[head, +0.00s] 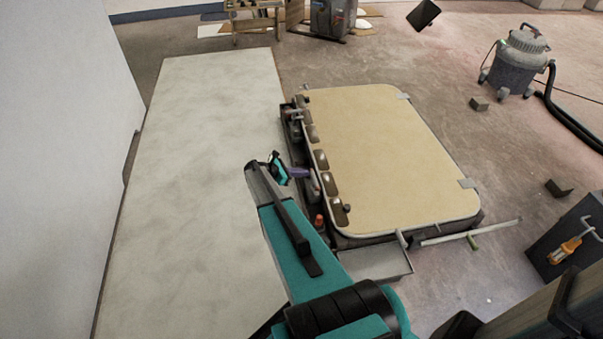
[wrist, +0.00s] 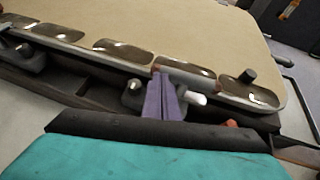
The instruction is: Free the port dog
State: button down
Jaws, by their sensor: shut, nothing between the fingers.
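A tan hatch panel (head: 385,150) with a pale rim lies in a dark frame on the floor. Dark dogs with metal parts sit along its left side. One dog (wrist: 30,58) shows at the left in the wrist view, and another dog (wrist: 133,92) is at the middle, right by my fingers. Which of them is the port dog I cannot tell. My gripper (head: 301,173) is over that left edge, its purple fingers (wrist: 166,98) shut and empty. A light metal handle end (wrist: 196,98) shows just right of the fingers, which hide part of the middle dog.
A pale board (head: 200,160) lies left of the hatch, beside a white wall (head: 55,150). A vacuum (head: 520,62) stands far right. Floor right of the hatch is mostly clear.

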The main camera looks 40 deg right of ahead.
jog(key=shift+a, duration=0.1)
jog(key=w+f+p+v, duration=0.1)
jog(key=w+p+v, duration=0.1)
jog(key=v, duration=1.1)
jog(key=shift+w+p, duration=0.3)
jog(key=shift+p, duration=0.05)
jog(key=shift+r, duration=0.1)
